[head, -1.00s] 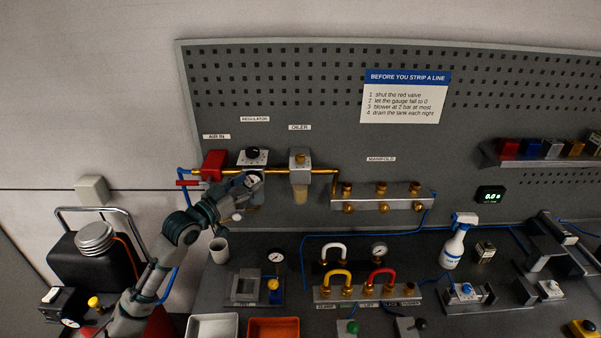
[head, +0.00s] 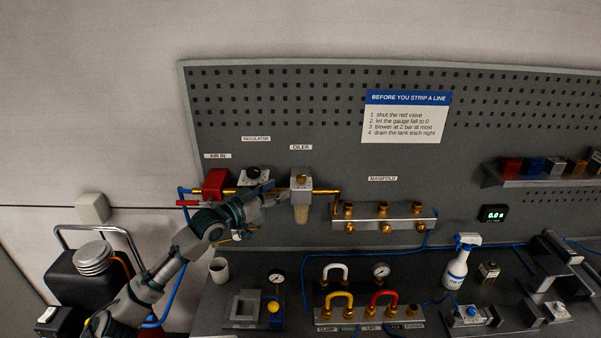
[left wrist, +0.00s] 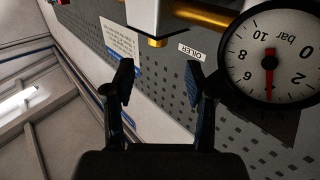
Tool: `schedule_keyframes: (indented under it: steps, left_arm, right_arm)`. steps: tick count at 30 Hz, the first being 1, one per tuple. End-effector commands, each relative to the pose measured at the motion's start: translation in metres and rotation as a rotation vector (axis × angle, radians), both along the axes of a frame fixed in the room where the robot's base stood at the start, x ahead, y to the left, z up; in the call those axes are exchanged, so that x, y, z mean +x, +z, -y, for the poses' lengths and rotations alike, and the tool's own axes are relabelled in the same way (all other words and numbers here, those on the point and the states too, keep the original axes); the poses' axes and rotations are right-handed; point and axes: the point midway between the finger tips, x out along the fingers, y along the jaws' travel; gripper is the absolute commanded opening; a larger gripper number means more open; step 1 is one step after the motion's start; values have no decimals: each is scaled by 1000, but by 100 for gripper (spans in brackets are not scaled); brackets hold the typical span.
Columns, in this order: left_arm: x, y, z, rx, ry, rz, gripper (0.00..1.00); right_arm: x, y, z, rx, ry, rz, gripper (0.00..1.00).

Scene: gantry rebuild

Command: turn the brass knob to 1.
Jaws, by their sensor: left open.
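The brass knob (head: 301,180) sits on the oiler (head: 301,198), a pale block with a clear bowl on the brass pipe, under the OILER label. In the left wrist view, which is turned over, a brass piece that looks like this knob (left wrist: 157,42) juts from the block. My left gripper (head: 278,192) is left of the oiler in the head view. In the left wrist view its two fingers (left wrist: 159,82) are apart and empty, with the brass piece ahead of the gap and not between them. I cannot read the knob's setting. My right gripper is not in view.
The red valve (head: 216,184) and regulator (head: 253,175) sit left of the oiler. The manifold (head: 381,220) is to the right. The pegboard (head: 330,90) stands behind.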

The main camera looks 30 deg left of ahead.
Motion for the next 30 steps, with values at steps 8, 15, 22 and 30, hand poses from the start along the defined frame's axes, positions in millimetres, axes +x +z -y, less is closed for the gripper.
schedule_keyframes:
  steps: [8, 15, 22, 30]
  left_arm:
    - [56, 6, 19, -2, -4, 3, 56]
    - [87, 3, 28, 3, -3, 1, 56]
    - [94, 1, 28, 4, -3, 0, 56]
    - [94, 0, 27, 3, -3, 0, 28]
  right_arm:
    - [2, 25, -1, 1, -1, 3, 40]
    - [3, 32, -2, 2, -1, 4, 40]
    - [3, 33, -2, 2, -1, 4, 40]
    - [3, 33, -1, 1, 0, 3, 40]
